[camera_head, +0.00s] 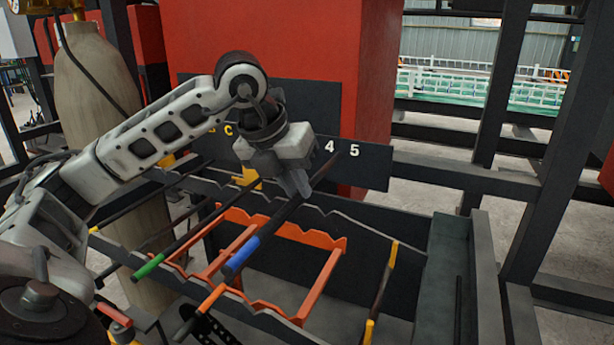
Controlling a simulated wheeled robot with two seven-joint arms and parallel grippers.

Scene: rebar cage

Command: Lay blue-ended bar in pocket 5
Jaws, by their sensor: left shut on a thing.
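The blue-ended bar (262,228) is dark with a blue band near its front end. It slants up and back to the right, above the orange frame. My left gripper (303,190) comes down from above and is shut on the bar toward its far part. The bar's far end shows just past the jaws, near the white labels 4 and 5 on the dark board (368,168). The label 5 (354,150) is right of 4. I cannot tell whether the bar touches a notch of the rear rail. My right gripper is not in view.
A green-ended bar (183,247) lies to the left, and an orange-ended bar (212,297) is in front. An orange notched frame (318,285) stands below. A bar with yellow ends (383,283) is to the right, beside a dark trough (446,270). A red column (270,40) rises behind.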

